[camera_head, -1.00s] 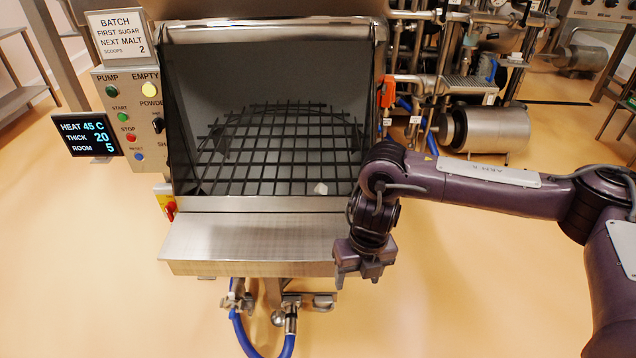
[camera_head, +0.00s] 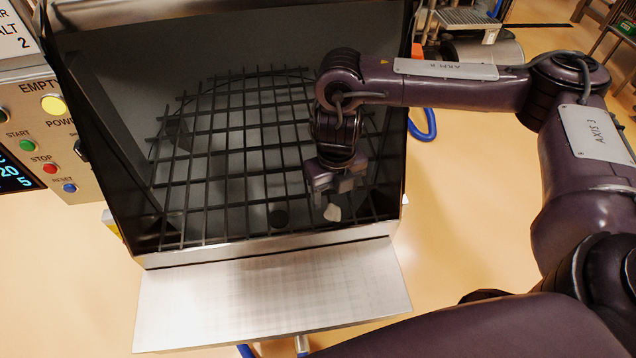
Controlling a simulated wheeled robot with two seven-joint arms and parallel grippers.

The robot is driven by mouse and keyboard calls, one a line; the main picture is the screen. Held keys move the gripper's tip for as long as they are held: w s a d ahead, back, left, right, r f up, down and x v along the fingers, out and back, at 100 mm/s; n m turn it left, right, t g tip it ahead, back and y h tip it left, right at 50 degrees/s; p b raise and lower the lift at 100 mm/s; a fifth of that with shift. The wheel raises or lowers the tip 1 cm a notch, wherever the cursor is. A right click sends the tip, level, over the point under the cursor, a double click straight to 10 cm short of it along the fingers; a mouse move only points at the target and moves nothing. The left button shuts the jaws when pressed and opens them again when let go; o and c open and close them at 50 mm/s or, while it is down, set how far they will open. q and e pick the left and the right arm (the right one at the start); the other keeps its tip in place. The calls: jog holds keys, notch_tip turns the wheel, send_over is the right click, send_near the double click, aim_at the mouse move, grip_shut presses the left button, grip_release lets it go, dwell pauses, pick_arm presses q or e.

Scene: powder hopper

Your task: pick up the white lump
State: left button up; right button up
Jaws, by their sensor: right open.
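The white lump (camera_head: 333,212) is a small pale chunk at the front right of the black bar grid (camera_head: 232,165) inside the hopper. My right gripper (camera_head: 335,196) points down over the grid, directly above and slightly behind the lump. Its fingers are open, and the lump shows just below the fingertips. Whether the fingers touch the lump cannot be told from this view. My left gripper is not in view.
The hopper's right wall (camera_head: 393,130) stands close beside my right wrist. A steel shelf (camera_head: 270,297) lies in front of the opening. A control panel (camera_head: 50,150) with coloured buttons is at the left.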

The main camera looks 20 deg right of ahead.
aim_at(333, 209)
jog(key=shift+w+f, duration=0.15)
jog(key=shift+w, duration=0.15)
jog(key=shift+f+b, duration=0.4)
jog(key=shift+f, duration=0.5)
jog(key=shift+s+f, duration=0.1)
jog(key=shift+f, duration=0.25)
jog(key=shift+s+d+f, duration=0.1)
jog(key=shift+f, duration=0.25)
notch_tip(333, 209, down, 4)
jog(key=shift+d+r+b, duration=0.15)
jog(key=shift+b, duration=0.7)
jog(key=shift+w+f, duration=0.2)
jog(key=shift+f, duration=0.05)
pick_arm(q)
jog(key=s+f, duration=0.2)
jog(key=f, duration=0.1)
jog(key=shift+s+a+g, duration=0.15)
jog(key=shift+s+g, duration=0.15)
pick_arm(e)
jog(key=c, duration=1)
